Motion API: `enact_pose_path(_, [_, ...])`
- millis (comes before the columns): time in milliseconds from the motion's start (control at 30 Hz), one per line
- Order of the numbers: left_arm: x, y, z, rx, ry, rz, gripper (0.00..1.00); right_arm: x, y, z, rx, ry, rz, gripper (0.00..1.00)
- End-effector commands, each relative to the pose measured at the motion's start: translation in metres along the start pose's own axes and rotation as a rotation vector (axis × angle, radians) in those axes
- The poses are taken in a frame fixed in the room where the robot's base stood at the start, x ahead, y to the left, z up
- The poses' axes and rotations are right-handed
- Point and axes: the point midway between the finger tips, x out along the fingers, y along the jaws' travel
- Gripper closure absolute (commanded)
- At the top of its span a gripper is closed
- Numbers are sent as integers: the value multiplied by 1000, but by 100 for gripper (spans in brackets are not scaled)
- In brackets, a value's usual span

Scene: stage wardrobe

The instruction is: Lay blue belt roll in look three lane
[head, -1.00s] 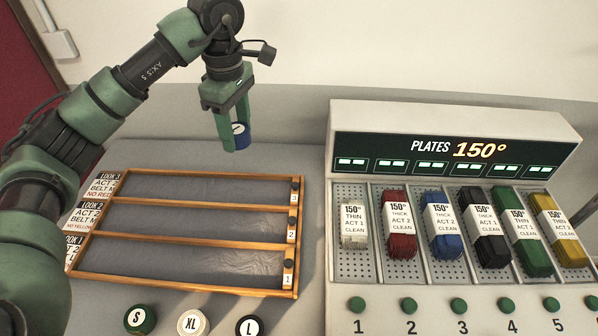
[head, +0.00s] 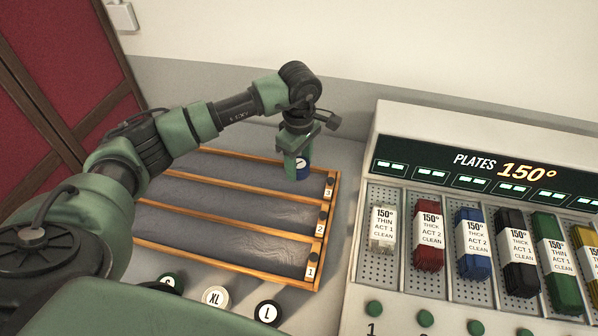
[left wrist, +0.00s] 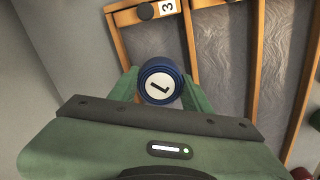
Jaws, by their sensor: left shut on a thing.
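My left gripper (head: 297,172) is shut on the blue belt roll (head: 303,169), a dark blue cylinder with a white-marked round face. The roll also shows between the fingers in the left wrist view (left wrist: 160,84). The wooden rack (head: 220,264) has three grey lanes with numbered tags at the right end. The roll is over the right part of the back lane, look three (head: 240,171), near its tag 3 (head: 328,192). I cannot tell whether it touches the lane floor. My arm hides the rack's left end. My right gripper is out of view.
A plate machine (head: 400,150) with several coloured bundles stands right of the rack. The lanes look bare apart from the held roll. A wall rises behind.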

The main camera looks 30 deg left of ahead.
Motion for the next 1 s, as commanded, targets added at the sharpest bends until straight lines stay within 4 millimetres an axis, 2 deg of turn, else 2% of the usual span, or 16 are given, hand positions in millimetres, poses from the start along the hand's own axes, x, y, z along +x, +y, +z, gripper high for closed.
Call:
enact_pose_path(167, [15,-1,0,0,1,-3,96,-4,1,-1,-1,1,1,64])
enact_pose_path(367, [43,-1,0,0,0,-3,96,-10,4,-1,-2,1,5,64])
enact_pose_path(733, [49,0,0,1,1,0,96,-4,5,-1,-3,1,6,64])
enact_pose_path(767, [48,0,0,0,1,-1,46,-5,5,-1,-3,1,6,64])
enact_pose_path(800, [47,0,0,0,1,-1,43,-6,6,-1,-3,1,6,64])
enact_pose_path(1000, [47,0,0,0,1,-1,43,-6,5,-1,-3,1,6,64])
